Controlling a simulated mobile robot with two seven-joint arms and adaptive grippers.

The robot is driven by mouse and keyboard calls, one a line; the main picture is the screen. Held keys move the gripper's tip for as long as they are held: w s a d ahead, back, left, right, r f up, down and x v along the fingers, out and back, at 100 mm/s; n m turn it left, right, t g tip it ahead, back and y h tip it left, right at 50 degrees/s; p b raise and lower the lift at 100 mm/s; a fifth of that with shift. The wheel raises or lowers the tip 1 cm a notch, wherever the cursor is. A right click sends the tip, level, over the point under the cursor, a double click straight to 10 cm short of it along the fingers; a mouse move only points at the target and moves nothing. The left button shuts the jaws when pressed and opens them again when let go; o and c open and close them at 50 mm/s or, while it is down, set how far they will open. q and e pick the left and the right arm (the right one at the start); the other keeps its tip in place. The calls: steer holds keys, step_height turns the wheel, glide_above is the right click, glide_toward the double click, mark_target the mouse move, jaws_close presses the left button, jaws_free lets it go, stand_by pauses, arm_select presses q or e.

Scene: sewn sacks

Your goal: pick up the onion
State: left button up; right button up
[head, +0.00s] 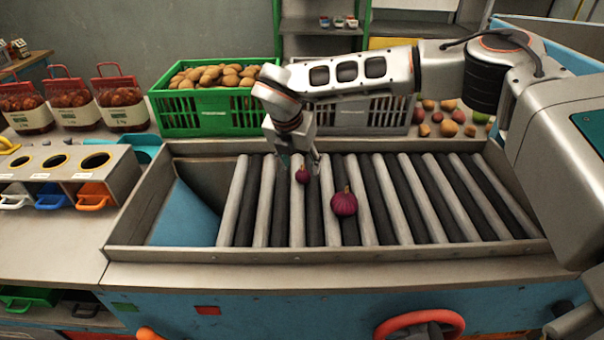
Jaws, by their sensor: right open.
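A larger red onion (344,202) rests on the roller bed (424,226), near its middle. A smaller red onion (302,175) lies on the rollers behind it and to the left. My right gripper (299,172) reaches in from the right and points down over the smaller onion. Its fingers are apart, and the onion shows at or just below the fingertips. I cannot tell whether they touch it. My left gripper is not in view.
A green crate of potatoes (165,122) and a grey crate (401,122) stand behind the roller bed. Metal walls frame the bed, with a blue chute (186,217) at its left. Bagged produce (72,101) stands at the left. The right rollers are clear.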

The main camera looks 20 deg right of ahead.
mark_target(301, 172)
steer(key=x, duration=0.5)
steer(key=shift+w+a+p, duration=0.1)
steer(key=shift+p, duration=0.3)
steer(key=c, duration=0.8)
steer(key=shift+c, duration=1.2)
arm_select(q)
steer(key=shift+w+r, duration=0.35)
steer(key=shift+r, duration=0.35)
